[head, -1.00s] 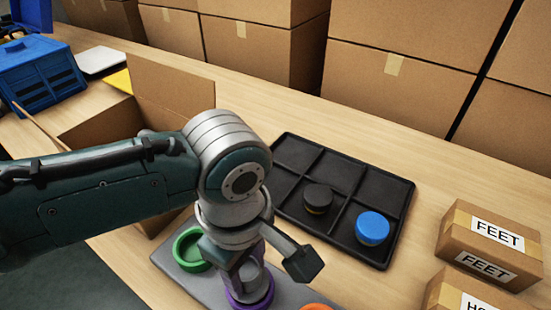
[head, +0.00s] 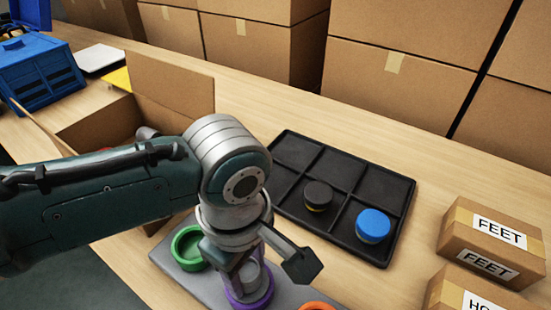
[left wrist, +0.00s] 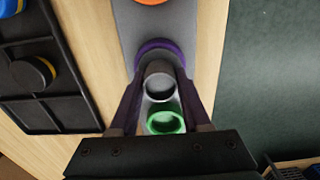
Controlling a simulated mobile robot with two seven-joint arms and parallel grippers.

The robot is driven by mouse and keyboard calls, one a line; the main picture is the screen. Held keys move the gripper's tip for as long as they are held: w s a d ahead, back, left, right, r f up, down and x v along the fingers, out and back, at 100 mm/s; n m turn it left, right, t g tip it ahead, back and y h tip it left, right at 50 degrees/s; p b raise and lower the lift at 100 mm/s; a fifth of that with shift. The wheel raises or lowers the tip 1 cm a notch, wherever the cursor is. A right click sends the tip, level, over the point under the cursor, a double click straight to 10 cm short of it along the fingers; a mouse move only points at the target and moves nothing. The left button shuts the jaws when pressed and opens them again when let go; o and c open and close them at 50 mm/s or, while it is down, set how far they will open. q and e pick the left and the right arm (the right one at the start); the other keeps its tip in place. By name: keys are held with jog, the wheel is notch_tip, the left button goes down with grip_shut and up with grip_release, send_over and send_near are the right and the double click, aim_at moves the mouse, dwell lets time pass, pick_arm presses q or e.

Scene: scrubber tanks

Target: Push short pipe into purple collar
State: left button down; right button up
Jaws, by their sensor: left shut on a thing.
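My left gripper (head: 240,272) points down over the grey base plate and is shut on the short grey pipe (head: 252,274). The pipe stands roughly upright at the purple collar (head: 264,297). The left wrist view shows the pipe's open top end (left wrist: 160,86) between the two fingers (left wrist: 160,108), with the purple collar (left wrist: 150,46) just beyond. The pipe's lower end is hidden, so I cannot tell how deep it sits. My right gripper is in neither view.
A green collar (head: 186,262) and an orange collar (head: 318,306) flank the purple one on the plate (head: 212,286). A black divided tray (head: 342,175) holds a black cap (head: 318,195) and a blue cap (head: 373,225). An open carton (head: 172,90) stands behind my arm.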

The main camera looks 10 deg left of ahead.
pick_arm(q)
grip_release()
dwell(0.6)
jog(key=shift+r, duration=0.1)
dwell(0.3)
notch_tip(320, 180, up, 7)
jog(key=p, duration=0.8)
dwell(0.3)
dwell(0.3)
